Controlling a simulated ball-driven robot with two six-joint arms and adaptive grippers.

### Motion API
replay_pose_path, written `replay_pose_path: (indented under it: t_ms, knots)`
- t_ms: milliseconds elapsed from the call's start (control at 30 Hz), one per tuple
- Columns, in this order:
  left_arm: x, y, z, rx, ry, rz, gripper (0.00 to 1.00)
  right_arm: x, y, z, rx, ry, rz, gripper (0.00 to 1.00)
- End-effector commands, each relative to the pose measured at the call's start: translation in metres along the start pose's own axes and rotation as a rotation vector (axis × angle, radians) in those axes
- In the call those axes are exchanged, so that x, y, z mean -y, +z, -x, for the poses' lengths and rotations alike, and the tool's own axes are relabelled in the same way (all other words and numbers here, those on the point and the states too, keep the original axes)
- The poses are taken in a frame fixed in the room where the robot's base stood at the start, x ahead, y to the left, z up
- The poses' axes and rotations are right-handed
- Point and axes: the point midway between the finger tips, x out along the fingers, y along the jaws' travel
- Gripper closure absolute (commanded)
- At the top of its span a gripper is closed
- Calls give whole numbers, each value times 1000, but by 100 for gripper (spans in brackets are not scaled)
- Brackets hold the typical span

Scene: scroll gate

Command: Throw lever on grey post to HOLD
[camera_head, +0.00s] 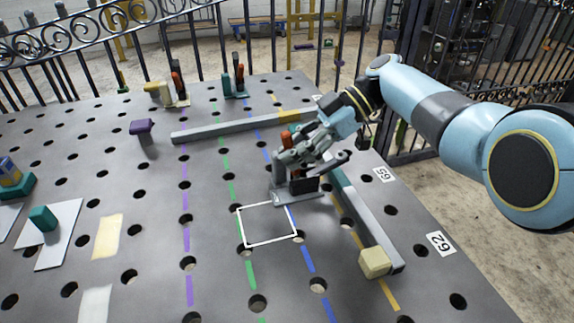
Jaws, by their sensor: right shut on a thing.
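My right gripper (292,167) reaches in from the right and is shut at a small grey lever fixture. The fixture's flat grey base (297,197) rests on the perforated table, with a dark block (305,183) on it. An orange-red handle tip (287,137) shows just above and behind the fingers. The fingers cover most of the post and lever, so the exact grip and the lever's angle are hidden. No HOLD marking can be read. My left gripper is out of view.
A long grey bar (240,125) lies behind the fixture; another bar (370,225) with a cream block (375,262) lies to its right. Clamps with red handles (178,84) stand at the back. A purple-topped post (143,128) stands left. A white outlined square (267,224) in front is clear.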

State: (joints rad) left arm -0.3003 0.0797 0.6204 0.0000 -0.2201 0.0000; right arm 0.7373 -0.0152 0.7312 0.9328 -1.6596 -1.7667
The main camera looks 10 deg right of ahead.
Motion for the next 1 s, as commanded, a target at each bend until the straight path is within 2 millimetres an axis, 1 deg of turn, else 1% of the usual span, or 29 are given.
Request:
replay_pose_path:
  t_ms: [33,167,600,633,800,1000]
  knots:
    - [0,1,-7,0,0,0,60,0,4,0,-12,2,0,100]
    - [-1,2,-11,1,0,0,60,0,4,2,-38,2,-1,100]
    - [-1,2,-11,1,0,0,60,0,3,4,-49,2,-1,100]
    - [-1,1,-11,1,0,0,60,0,3,4,-49,2,-1,81]
    - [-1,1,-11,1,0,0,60,0,2,4,-49,1,-1,60]
    - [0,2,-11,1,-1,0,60,0,2,4,-50,0,-1,60]
